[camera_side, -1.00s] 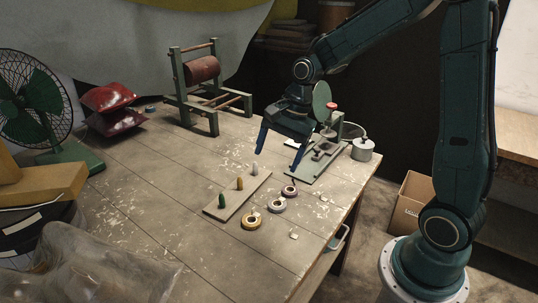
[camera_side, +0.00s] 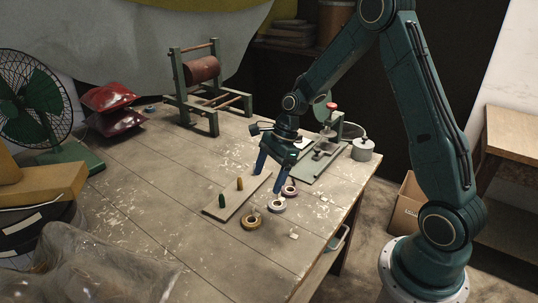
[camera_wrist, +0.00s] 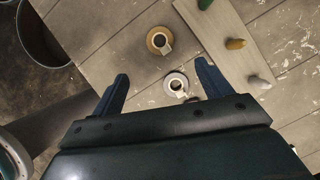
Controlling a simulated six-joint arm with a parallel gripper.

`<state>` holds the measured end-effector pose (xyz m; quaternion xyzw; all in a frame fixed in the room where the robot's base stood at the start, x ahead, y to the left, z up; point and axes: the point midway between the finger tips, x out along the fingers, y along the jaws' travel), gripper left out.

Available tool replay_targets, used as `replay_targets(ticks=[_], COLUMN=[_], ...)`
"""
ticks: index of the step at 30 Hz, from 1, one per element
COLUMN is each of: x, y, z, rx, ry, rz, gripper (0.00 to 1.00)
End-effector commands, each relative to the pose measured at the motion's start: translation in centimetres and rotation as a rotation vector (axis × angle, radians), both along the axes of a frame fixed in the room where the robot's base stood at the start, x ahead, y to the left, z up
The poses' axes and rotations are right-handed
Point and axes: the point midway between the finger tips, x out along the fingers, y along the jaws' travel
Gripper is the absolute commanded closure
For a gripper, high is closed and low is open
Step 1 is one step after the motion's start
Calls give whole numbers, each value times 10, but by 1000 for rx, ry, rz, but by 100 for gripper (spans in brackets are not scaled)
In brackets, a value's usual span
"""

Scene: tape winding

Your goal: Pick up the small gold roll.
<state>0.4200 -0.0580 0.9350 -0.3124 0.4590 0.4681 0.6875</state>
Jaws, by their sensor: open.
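The small gold roll (camera_side: 251,221) lies flat on the table, nearest the front of a short row of tape rolls. In the wrist view the gold roll (camera_wrist: 153,37) lies just beyond my fingertips, with a pale tab on its side. My gripper (camera_side: 268,180) is open and empty, pointing down above the far end of the row. In the wrist view my gripper's (camera_wrist: 162,70) two blue fingers stand apart, and a pale silvery roll (camera_wrist: 171,79) shows between them.
A pale lilac roll (camera_side: 268,206) and a purple roll (camera_side: 289,194) lie beside the gold one. A board (camera_side: 228,207) with green, gold and white pegs stands close left; the white peg is hidden in the side view. A press (camera_side: 322,158) stands behind right.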

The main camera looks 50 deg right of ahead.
Motion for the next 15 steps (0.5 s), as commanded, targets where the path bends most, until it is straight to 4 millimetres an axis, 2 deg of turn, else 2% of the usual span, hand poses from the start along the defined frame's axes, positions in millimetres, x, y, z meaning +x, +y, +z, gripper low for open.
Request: replay_targets(ticks=[15], x=[9], y=[24], z=[-62], rx=[0], ry=[3], rz=[2], gripper=[22])
